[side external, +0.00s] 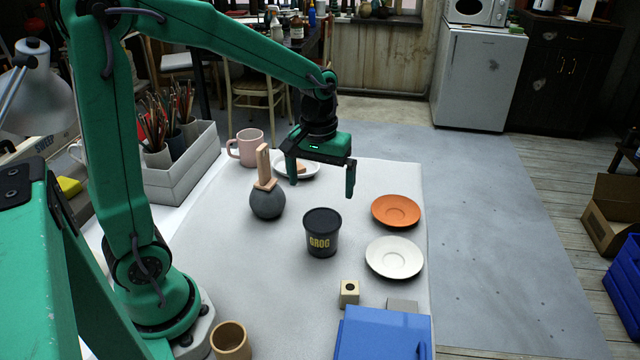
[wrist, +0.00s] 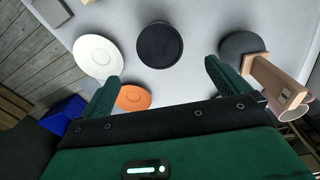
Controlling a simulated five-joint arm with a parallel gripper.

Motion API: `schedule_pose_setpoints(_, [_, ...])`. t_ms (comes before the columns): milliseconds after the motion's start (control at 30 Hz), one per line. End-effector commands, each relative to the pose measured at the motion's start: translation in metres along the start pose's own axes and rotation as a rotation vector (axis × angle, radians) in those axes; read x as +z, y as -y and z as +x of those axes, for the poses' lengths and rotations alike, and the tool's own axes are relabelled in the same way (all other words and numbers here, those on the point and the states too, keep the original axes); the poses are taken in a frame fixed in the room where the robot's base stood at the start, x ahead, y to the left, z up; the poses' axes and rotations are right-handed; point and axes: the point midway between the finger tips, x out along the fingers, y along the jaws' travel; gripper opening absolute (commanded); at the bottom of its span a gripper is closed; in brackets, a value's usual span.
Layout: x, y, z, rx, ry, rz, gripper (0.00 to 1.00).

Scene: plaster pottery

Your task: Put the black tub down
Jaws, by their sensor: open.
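The black tub (side external: 321,236), with a dark lid and yellow "GROG" lettering, stands upright on the white table (side external: 240,310). Its round dark top also shows in the wrist view (wrist: 160,45), beyond my fingertips. My gripper (side external: 321,180) is open and empty, raised above the table behind the tub. In the wrist view its two green fingers (wrist: 160,70) are spread wide, apart from the tub.
To the tub's right lie an orange saucer (side external: 396,211) and a white saucer (side external: 394,257). To its left is a dark round pot (side external: 267,203) with a wooden piece on top. A small block (side external: 349,293) and blue box (side external: 383,335) are in front. A pink mug (side external: 246,148) stands behind.

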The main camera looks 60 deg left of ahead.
Motion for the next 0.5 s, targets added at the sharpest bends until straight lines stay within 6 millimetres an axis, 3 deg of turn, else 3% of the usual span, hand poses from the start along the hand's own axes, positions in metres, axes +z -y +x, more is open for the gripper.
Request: schedule_pose_setpoints(500, [0.061, 0.020, -0.062, 0.090, -0.209, 0.279, 1.00])
